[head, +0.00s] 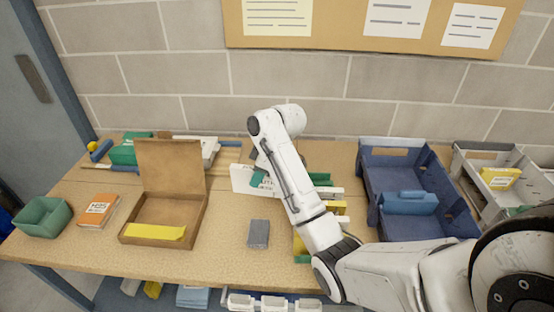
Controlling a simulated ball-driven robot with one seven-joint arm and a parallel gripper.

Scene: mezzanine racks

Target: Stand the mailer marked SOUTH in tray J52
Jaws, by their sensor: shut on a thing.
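My gripper (259,179) is over the middle back of the table, partly hidden by my own arm. It is shut on a white flat mailer (241,178), which stands on edge or hangs there. Dark print shows on its face, too small and covered to read. A blue tray (368,185) stands to the right, with a blue item (410,202) inside. A grey tray (466,166) at the far right holds a yellow packet (500,177). No tray marking J52 is readable.
An open cardboard box (133,229) with a yellow item inside stands left of centre. Further left are an orange book (97,211) and a green bin (68,217). A grey block (258,234) lies at front centre. Green and yellow items lie behind my arm.

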